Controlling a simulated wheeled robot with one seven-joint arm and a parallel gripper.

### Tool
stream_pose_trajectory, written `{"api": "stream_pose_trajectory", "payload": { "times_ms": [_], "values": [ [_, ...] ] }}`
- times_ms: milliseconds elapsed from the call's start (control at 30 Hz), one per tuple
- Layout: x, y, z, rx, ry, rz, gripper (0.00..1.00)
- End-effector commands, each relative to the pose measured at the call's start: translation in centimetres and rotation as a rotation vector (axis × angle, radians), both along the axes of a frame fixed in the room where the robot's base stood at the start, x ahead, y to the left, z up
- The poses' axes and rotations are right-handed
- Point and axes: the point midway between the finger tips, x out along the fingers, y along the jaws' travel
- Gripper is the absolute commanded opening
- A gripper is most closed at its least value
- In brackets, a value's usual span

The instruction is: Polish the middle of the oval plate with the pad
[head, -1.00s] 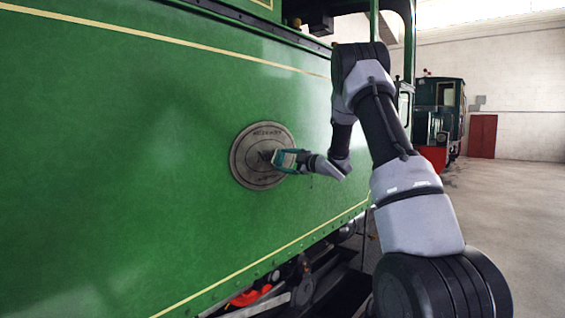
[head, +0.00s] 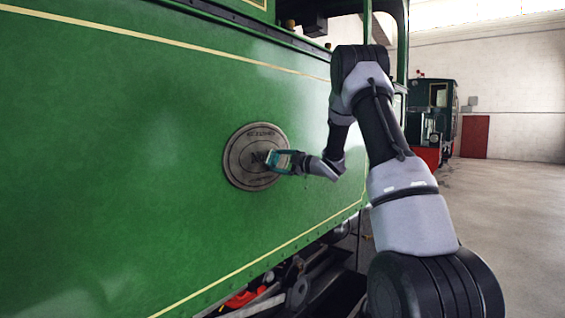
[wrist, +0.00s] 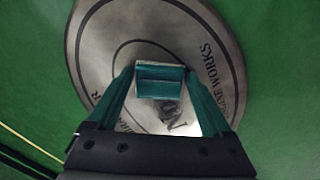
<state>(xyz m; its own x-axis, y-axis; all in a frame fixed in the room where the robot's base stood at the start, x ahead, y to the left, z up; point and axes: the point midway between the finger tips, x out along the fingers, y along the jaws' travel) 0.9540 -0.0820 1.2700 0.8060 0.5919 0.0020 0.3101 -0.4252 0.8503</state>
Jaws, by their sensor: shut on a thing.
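The oval plate (head: 236,160) is grey metal with dark raised lettering, fixed on the green side of the tram. It fills much of the wrist view (wrist: 100,45), where lettering shows at its right edge. My gripper (head: 277,161) is at the right part of the plate in the head view. Its teal fingers also show in the wrist view (wrist: 162,95), shut on the pad (wrist: 160,72), a small teal block with a pale edge. The pad is over the inner oval, hiding part of it. I cannot tell whether it touches the plate.
The green side panel (head: 130,130) is flat and clear around the plate. Below it are rods and running gear (head: 300,285). A second dark locomotive (head: 430,115) stands far back right. The floor (head: 510,220) at right is free.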

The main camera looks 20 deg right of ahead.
Motion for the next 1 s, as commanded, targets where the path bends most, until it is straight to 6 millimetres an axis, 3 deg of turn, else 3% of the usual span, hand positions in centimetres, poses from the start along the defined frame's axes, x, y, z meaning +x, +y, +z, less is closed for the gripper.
{"api": "stream_pose_trajectory", "payload": {
  "times_ms": [1000],
  "values": [
    [-3.4,4.9,0.0,0.001,0.001,0.001,0.40]
  ]
}}
